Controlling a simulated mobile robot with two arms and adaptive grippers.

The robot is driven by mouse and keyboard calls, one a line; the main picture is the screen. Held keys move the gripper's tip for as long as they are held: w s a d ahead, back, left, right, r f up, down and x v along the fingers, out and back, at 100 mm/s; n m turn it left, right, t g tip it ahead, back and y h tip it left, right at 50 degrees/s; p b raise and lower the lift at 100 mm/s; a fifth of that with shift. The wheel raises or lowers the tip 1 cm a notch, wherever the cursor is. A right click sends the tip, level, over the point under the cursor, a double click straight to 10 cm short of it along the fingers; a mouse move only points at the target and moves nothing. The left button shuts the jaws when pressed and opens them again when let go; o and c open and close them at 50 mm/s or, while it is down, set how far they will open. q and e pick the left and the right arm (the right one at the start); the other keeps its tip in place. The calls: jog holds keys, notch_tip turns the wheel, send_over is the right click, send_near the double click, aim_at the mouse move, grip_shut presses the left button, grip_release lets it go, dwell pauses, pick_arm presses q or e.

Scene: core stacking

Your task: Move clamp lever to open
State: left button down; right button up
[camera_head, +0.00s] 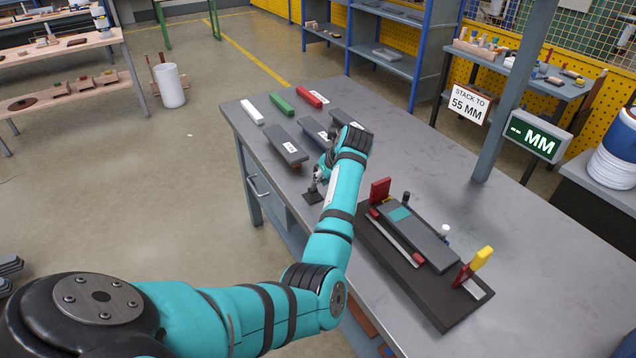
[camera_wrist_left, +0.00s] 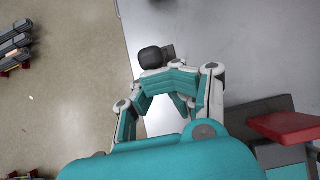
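The clamp lever (camera_head: 473,266) has a yellow handle on a red base and stands tilted up at the near right end of a dark fixture (camera_head: 443,319). A grey bar with a teal patch (camera_head: 400,214) lies along the fixture. A red block (camera_head: 380,190) stands at its far left end and also shows in the left wrist view (camera_wrist_left: 290,127). My left gripper (camera_head: 316,180) is low over the table, left of the fixture and well away from the lever. A small dark piece (camera_head: 312,197) is below it. My right gripper is out of view.
Grey bars (camera_head: 287,146), a white bar (camera_head: 252,111), a green bar (camera_head: 282,104) and a red bar (camera_head: 309,97) lie at the table's far end. A post with a display (camera_head: 537,138) stands behind the fixture. The table's right front is clear.

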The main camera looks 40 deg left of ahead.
pick_arm(q)
jog(key=shift+w+a+r+b, duration=0.1)
jog(key=shift+w+a+b, duration=0.25)
jog(key=shift+a, duration=0.45)
jog(key=shift+w+a+r+b, duration=0.1)
jog(key=shift+w+a+b, duration=0.2)
jog(key=shift+a+b, duration=0.35)
jog(key=shift+w+a+b, duration=0.25)
jog(key=shift+w+a, duration=0.05)
jog(key=shift+a, duration=0.6)
jog(key=shift+s+d+f, duration=0.15)
jog(key=shift+d+f, duration=0.15)
jog(key=shift+d, duration=0.2)
jog(key=p+v, duration=0.3)
jog(key=v, duration=0.1)
jog(key=shift+s+d+r, duration=0.1)
jog(key=shift+d+r, duration=0.05)
jog(key=shift+r, duration=0.2)
jog(key=shift+p+v, duration=0.8)
jog(key=shift+v, duration=0.3)
